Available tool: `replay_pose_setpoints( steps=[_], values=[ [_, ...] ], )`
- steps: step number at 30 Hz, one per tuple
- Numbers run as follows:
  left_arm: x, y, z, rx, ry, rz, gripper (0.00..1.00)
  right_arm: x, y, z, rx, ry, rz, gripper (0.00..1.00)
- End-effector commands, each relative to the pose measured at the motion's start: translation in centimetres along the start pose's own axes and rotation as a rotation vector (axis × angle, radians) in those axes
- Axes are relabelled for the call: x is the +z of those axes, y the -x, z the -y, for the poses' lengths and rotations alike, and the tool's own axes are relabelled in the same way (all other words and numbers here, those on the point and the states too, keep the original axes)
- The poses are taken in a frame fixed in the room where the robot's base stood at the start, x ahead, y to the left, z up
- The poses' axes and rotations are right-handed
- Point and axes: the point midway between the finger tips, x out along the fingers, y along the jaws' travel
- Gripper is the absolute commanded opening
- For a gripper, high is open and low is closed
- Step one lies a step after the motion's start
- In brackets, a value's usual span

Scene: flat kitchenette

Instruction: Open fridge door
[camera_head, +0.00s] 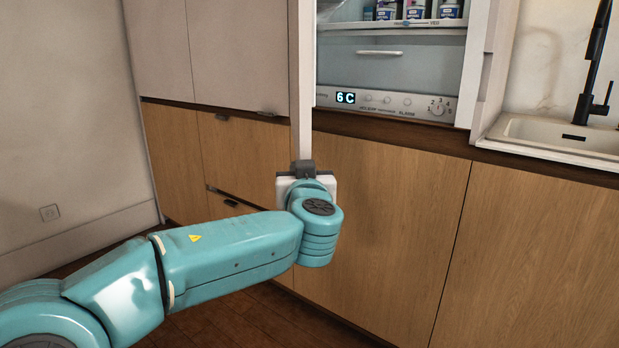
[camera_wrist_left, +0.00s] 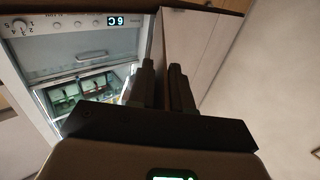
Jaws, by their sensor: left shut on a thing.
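The fridge (camera_head: 370,65) stands open in the head view. Its lit inside shows a clear drawer and a control panel reading 6 C. The fridge door (camera_head: 301,85) is swung out toward me and shows nearly edge-on as a narrow pale strip. My left gripper (camera_head: 303,166) is at the bottom end of that strip, shut on the door. In the left wrist view, which is upside down, the two dark fingers of the left gripper (camera_wrist_left: 163,85) are on the door edge, with the fridge inside (camera_wrist_left: 85,45) to the left. My right gripper is not in view.
Wooden cabinet fronts (camera_head: 375,225) run below the fridge. A white sink (camera_head: 555,138) with a black tap (camera_head: 597,75) is at the right. Jars (camera_head: 415,10) stand on the fridge shelf. Open floor (camera_head: 240,325) lies in front at the lower left.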

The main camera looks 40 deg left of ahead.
Motion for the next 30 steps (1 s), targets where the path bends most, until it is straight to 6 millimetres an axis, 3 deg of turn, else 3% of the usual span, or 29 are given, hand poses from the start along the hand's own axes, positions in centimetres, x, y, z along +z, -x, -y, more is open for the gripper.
replay_pose_setpoints(
  steps=[17, 18, 20, 30],
  values=[
    [-0.69, -0.12, 0.58, -0.001, 0.006, -0.012, 0.00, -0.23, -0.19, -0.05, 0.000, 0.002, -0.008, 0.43],
    [-0.69, -0.11, 0.59, 0.000, 0.006, -0.012, 0.22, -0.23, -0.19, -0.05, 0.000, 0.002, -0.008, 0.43],
    [-0.66, -0.11, 0.61, 0.000, 0.006, -0.011, 0.41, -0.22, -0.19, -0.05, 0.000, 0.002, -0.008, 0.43],
    [-0.29, 0.21, 0.60, 0.003, 0.003, -0.005, 0.41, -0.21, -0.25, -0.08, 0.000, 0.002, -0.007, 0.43]
  ],
)
